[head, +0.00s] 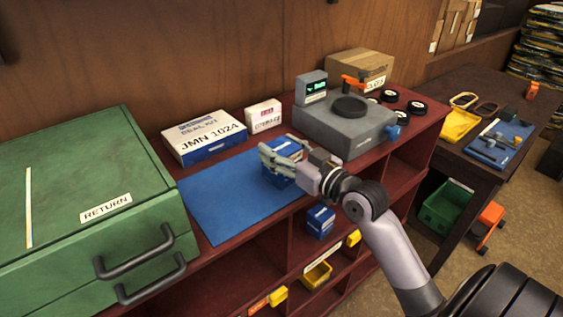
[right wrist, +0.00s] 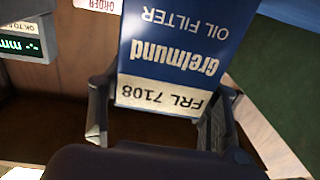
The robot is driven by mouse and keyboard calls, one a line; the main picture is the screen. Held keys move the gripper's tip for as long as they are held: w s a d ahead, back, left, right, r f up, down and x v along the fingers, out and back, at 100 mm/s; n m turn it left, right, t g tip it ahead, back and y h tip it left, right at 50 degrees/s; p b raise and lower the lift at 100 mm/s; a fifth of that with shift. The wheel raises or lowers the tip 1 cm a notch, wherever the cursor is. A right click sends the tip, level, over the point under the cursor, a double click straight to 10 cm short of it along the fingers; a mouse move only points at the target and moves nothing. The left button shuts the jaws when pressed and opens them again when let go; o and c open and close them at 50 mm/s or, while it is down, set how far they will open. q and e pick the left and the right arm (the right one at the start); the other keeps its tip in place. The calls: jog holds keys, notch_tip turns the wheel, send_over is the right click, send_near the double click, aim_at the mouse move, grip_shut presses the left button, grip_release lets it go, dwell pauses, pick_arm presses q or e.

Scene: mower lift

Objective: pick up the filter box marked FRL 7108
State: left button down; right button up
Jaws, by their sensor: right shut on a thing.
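The blue and white filter box (head: 284,181) is over the right part of the blue mat in the head view. In the right wrist view the filter box (right wrist: 172,50) shows upside down, with "Grelmund OIL FILTER" and "FRL 7108" readable. My right gripper (head: 285,160) is shut on it, with one finger on each side; the fingers also show in the right wrist view (right wrist: 160,112). The gripper hides part of the box in the head view. I cannot tell whether the box touches the mat. My left gripper is not in view.
The blue mat (head: 222,205) lies on the dark red bench. A JMN 1024 box (head: 204,137) and a small white box (head: 263,116) stand behind it. A green RETURN case (head: 75,200) is at left, a grey machine (head: 345,127) at right. Another blue box (head: 320,221) sits on the shelf below.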

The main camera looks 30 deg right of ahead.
jog(key=c, duration=0.4)
jog(key=shift+o, duration=0.2)
jog(key=shift+r, duration=0.15)
